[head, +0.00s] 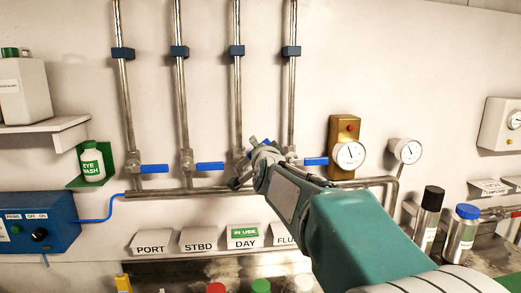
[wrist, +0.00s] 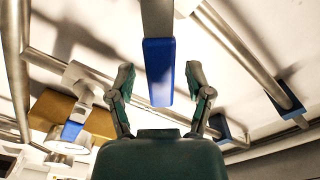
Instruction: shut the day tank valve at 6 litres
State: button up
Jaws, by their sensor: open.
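The day tank valve is on the third upright pipe (head: 238,90), above the DAY card (head: 245,236) with its green IN USE tag. My gripper (head: 262,152) is in front of this valve and hides its handle in the head view. In the wrist view a blue valve handle (wrist: 159,72) lies between the two open fingers of my gripper (wrist: 160,85), with a gap on each side. No level figure in litres can be read.
Neighbouring blue handles sit at left (head: 209,166) and right (head: 316,161) of my gripper, both level. Gauges (head: 349,155) are on the wall to the right. A black-capped bottle (head: 429,218) and a blue-capped bottle (head: 461,235) stand at lower right.

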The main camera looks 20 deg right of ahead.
jog(key=v, duration=1.2)
dwell(6.8)
